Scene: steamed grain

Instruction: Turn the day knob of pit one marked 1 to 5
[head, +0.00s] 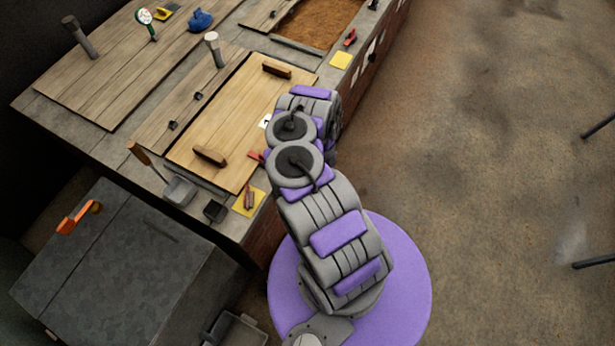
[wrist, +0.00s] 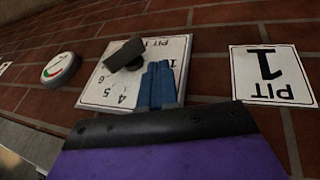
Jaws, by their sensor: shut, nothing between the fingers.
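The day knob (wrist: 125,54) is a dark bar-shaped handle on a white dial plate (wrist: 92,97) with printed numbers, fixed to the brick wall. A white sign (wrist: 271,76) reading PIT 1 hangs to the right. In the head view my arm hides the gripper and knob.
A round gauge (wrist: 60,68) with a green and red band is on the wall left of the dial. In the head view, a wooden pit lid (head: 235,120) with two handles tops the brick bench. A dark grey box (head: 115,265) stands lower left.

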